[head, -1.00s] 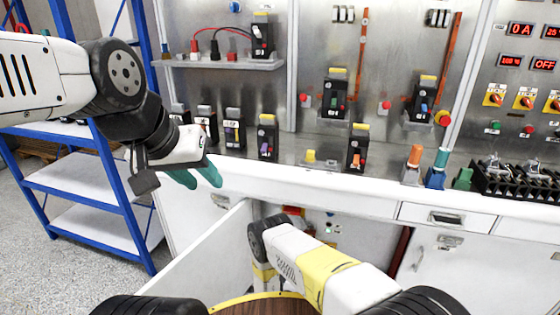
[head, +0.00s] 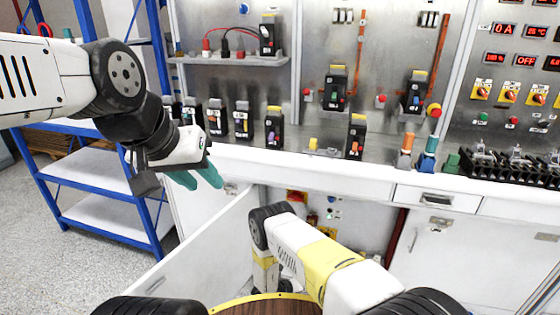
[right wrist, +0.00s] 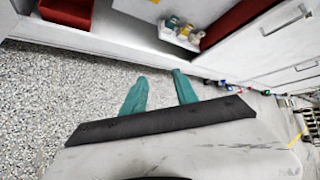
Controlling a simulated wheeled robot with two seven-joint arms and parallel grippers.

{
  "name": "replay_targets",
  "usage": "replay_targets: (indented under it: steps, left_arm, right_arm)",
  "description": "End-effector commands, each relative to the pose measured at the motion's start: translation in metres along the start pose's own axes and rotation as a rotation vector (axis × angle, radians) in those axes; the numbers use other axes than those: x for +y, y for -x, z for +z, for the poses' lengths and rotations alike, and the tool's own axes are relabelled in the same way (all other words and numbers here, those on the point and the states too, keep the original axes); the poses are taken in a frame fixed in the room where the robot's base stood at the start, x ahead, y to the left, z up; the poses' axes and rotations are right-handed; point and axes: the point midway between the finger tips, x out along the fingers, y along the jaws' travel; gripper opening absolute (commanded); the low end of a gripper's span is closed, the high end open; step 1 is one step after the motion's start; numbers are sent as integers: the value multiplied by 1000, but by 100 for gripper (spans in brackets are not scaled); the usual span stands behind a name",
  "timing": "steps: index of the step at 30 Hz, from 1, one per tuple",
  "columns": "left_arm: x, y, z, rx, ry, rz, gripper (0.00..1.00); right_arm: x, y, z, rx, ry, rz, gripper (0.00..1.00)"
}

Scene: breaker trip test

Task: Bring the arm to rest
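My left gripper (head: 196,178) comes in from the left in the head view, with teal fingers pointing down and to the right. Its two fingers show apart, with nothing between them, in front of the white bench front. My right arm, white and yellow, shows low in the middle of the head view; its gripper is hidden there. In the right wrist view my right gripper (right wrist: 160,90) has two teal fingers apart with nothing between them. Speckled floor and a cabinet front lie beyond the fingers.
A bench (head: 330,175) carries several breakers, one of them a black breaker (head: 274,125), below a metal panel. A cabinet door (head: 205,250) stands open near my right arm. A blue shelf rack (head: 100,175) stands at left, with open floor before it.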

Motion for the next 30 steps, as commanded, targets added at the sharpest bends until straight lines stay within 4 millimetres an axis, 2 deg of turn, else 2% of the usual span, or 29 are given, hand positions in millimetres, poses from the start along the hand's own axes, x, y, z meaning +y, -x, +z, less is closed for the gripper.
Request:
replay_targets:
  steps: [5,10,14,16,21,24,30]
  left_arm:
    - [0,0,0,-1,0,0,36]
    - [0,0,0,-1,0,0,36]
    - [0,0,0,-1,0,0,36]
    - [0,0,0,-1,0,0,36]
    - [0,0,0,-1,0,0,36]
    - [0,0,0,-1,0,0,36]
    - [0,0,0,-1,0,0,36]
  right_arm:
    - [-2,7,40,-11,39,58,35]
    - [-9,18,91,-31,107,140,35]
    - [-22,35,145,-69,183,220,35]
    - [-33,49,181,-103,242,275,35]
    - [-79,97,267,-224,429,408,35]
    - [-110,129,305,-308,548,468,35]
    - [-178,195,356,-487,783,536,35]
